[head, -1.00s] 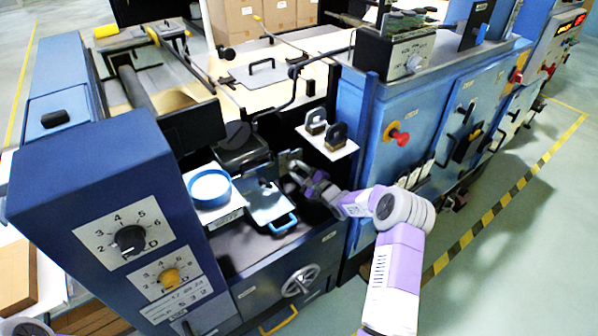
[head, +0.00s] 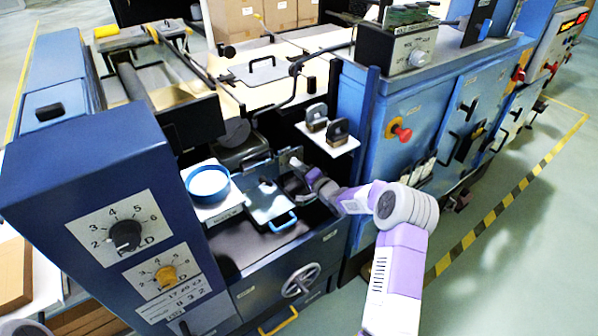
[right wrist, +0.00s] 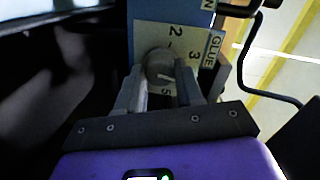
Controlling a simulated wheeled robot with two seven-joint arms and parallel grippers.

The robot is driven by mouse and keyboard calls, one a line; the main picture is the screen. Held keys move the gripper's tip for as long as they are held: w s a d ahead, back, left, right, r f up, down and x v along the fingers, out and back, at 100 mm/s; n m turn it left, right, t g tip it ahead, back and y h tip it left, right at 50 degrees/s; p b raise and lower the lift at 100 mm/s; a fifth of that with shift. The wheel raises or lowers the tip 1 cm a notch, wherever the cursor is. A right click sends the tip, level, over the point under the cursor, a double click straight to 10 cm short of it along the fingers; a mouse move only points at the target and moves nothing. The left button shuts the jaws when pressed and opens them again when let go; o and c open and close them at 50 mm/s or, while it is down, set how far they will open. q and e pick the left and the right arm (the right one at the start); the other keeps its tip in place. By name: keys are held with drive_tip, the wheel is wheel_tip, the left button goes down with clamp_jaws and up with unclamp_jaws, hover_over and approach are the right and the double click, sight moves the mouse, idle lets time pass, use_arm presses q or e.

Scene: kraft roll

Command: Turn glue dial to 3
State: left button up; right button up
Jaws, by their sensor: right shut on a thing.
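My right gripper (right wrist: 158,88) is shut on the knob, one finger on each side. In the head view my right gripper (head: 297,168) reaches into the machine bay, and the dial is too small and covered to make out. My left gripper is not in view.
A blue cabinet with a black dial (head: 125,235) and a yellow dial (head: 166,275) stands at left. A blue round dish (head: 207,184) and a blue-handled plate (head: 270,205) lie close to my gripper. A white shelf with two dark-handled blocks (head: 337,132) is just above.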

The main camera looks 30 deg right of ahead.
drive_tip(key=shift+f+n+h+b, duration=0.1)
drive_tip(key=shift+n+h+b, duration=0.3)
drive_tip(key=shift+n+b, duration=2.1)
drive_tip(key=shift+n+p, duration=0.5)
drive_tip(key=shift+n, duration=0.2)
drive_tip(key=o, duration=1)
drive_tip(key=shift+o, duration=0.2)
drive_tip(key=shift+s, duration=0.1)
drive_tip(key=s+p, duration=0.2)
drive_tip(key=s, duration=0.5)
drive_tip(key=shift+s+d+r, duration=0.2)
drive_tip(key=shift+r, duration=0.25)
drive_tip(key=shift+f, duration=0.1)
